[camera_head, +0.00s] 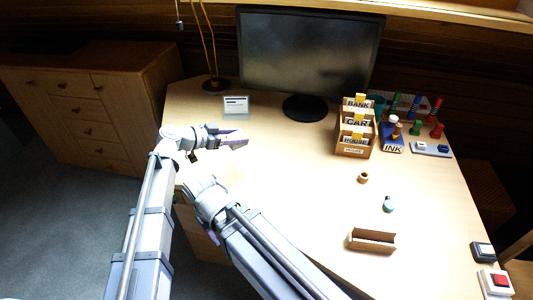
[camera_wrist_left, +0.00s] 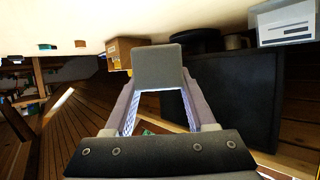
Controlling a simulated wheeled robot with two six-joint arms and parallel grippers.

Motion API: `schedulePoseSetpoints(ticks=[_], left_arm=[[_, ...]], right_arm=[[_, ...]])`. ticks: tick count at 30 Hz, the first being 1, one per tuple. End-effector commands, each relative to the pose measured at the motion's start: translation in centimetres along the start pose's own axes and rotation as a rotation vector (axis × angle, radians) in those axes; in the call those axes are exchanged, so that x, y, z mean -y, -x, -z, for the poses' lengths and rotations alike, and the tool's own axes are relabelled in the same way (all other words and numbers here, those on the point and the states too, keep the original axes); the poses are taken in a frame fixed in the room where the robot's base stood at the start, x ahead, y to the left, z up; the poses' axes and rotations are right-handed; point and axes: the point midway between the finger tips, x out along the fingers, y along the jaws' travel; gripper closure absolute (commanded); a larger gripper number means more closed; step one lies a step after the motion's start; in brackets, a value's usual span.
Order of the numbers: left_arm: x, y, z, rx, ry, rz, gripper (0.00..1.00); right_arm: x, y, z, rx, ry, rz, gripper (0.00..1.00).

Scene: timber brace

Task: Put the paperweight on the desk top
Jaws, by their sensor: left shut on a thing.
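My left gripper (camera_head: 238,142) is above the left part of the desk top (camera_head: 290,190) in the head view. In the left wrist view my left gripper (camera_wrist_left: 160,88) is shut on a grey, square-faced block, which I take as the paperweight (camera_wrist_left: 158,66). The block sits between the fingertips and hides what is directly behind it. In the head view the held block is small and blends with the fingers. My right arm reaches in from the bottom, and its gripper does not show clearly.
A monitor (camera_head: 308,55) and a white card holder (camera_head: 236,107) stand at the back. The desk's middle is clear.

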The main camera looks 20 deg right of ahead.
Motion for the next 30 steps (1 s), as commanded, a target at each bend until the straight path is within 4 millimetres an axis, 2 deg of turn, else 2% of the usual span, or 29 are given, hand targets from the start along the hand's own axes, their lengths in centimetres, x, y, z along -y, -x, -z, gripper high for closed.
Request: schedulePoseSetpoints(ticks=[5, 16, 24, 30], left_arm=[[0.0, -0.3, -0.7, -0.001, 0.0, 0.0, 1.0], [0.0, -2.3, -5.6, -0.001, 0.0, 0.0, 1.0], [0.0, -2.5, -6.0, -0.001, 0.0, 0.0, 1.0], [0.0, -3.3, -7.9, -0.001, 0.0, 0.0, 1.0]], right_arm=[[0.1, -0.8, 0.0, 0.0, 0.0, 0.0, 0.5], [0.6, -6.0, 0.3, 0.0, 0.0, 0.0, 0.5], [0.6, -6.4, 0.4, 0.0, 0.0, 0.0, 0.5], [0.8, -8.5, 0.5, 0.0, 0.0, 0.0, 0.5]])
